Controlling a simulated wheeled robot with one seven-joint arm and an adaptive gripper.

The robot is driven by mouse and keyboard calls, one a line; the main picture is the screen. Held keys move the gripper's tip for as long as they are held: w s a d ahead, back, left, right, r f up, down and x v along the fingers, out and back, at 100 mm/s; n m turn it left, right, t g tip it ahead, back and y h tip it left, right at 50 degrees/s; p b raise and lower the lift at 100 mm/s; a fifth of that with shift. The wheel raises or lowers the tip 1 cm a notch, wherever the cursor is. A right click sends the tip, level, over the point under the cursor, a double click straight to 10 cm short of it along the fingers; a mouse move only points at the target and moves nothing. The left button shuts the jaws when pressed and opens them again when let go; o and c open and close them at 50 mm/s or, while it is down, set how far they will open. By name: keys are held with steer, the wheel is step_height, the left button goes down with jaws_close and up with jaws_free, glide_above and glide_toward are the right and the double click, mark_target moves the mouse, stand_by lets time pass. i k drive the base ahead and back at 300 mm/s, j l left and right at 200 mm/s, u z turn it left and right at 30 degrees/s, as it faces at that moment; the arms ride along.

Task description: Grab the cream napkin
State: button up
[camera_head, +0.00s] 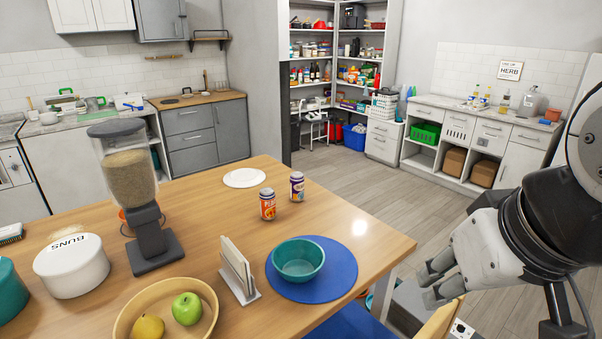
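Cream napkins (235,261) stand upright in a small light holder (242,296) near the front of the wooden table, left of a teal bowl. They lean close together, so I cannot tell how many there are. My gripper (430,286) is at the right, beyond the table's right edge and well apart from the napkins. Its fingers point left. Nothing shows in its grasp, but I cannot tell from this angle how far apart the fingers are.
The teal bowl (299,259) sits on a blue round mat (341,266). A wooden bowl (165,289) holds fruit. A dispenser (135,187), a white BUNS container (71,265), two cans (267,204) and a white plate (244,178) stand around. The table's right middle is clear.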

mark_target(235, 258)
steer(key=u, duration=0.75)
